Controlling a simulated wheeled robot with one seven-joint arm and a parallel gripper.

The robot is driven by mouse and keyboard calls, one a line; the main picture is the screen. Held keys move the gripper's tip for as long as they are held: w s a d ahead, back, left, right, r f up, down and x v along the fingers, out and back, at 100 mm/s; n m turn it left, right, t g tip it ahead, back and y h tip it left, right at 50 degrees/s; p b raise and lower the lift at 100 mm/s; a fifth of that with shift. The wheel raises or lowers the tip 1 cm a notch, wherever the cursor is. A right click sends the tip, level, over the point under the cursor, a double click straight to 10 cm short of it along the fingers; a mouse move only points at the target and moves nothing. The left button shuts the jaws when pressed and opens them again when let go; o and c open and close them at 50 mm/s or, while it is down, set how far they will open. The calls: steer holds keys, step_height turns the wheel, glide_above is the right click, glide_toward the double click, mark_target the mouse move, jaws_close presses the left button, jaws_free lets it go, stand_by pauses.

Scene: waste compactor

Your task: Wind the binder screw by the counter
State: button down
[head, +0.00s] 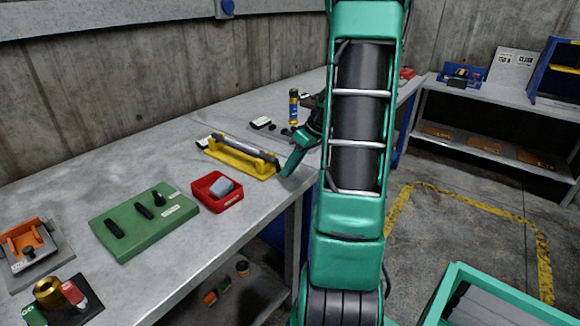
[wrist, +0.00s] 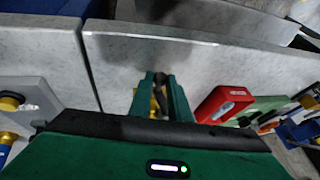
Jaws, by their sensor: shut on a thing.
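A yellow fixture (head: 236,162) with a long dark bar (head: 243,147) along its top sits near the front edge of the grey bench. My gripper (head: 292,163) is at its right end. In the wrist view my green fingers (wrist: 158,88) are shut on a dark rounded end piece (wrist: 159,82), with part of the yellow fixture (wrist: 156,104) between and below them. My arm and the fingers partly hide this end in the head view. No readable counter figure shows, and I cannot tell how far the screw is turned.
A red tray (head: 207,200) with a grey block and a green board (head: 140,225) with black pieces lie left of the fixture. An orange clamp (head: 30,243) is at far left. The bench's front edge is close by.

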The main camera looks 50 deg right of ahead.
stand_by(0.3)
steer(key=c, duration=1.7)
jaws_free()
steer(key=shift+o, duration=0.2)
steer(key=v, duration=1)
steer(key=shift+d+r, duration=0.15)
steer(key=shift+r, duration=0.15)
